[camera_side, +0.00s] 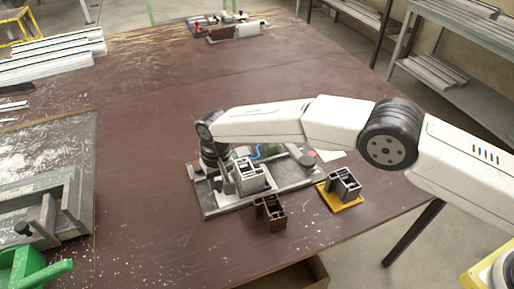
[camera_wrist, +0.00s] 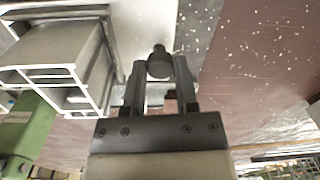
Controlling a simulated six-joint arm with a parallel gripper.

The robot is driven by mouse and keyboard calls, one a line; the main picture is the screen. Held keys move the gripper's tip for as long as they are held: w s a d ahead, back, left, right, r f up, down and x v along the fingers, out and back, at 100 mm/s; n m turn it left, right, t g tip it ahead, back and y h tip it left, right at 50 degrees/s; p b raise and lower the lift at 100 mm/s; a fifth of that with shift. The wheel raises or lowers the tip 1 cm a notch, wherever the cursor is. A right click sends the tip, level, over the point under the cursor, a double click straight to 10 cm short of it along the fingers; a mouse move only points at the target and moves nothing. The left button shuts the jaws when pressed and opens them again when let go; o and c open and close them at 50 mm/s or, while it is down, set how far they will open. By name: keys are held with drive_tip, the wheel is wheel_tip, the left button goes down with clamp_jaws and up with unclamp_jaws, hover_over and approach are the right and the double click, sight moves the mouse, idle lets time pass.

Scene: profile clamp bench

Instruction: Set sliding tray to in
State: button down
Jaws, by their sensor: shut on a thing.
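The fixture plate (camera_side: 215,208) lies on the brown bench below my arm. A silver profile (camera_side: 250,178) sits on it, beside my gripper (camera_side: 224,186). In the wrist view my gripper (camera_wrist: 160,82) has its two fingers on either side of a dark round knob (camera_wrist: 159,62) and is shut on it. The knob stands by a pale metal surface (camera_wrist: 148,20), which seems to be part of the sliding tray. The silver profile, with its hollow end, also shows in the wrist view (camera_wrist: 55,62), left of the fingers. How far the tray sits in or out is hidden.
A dark brown profile (camera_side: 270,212) stands just in front of the plate.

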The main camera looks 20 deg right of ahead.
sight(257, 168)
drive_tip(key=shift+w+d, duration=0.15)
drive_tip(key=shift+d, duration=5.25)
drive_tip(key=c, duration=0.5)
unclamp_jaws()
drive_tip(key=shift+o, duration=0.7)
drive_tip(key=shift+a+r, duration=0.1)
drive_tip(key=shift+r, duration=0.05)
wheel_tip(257, 168, up, 8)
drive_tip(key=shift+d+f, duration=0.2)
drive_tip(key=shift+r, duration=0.1)
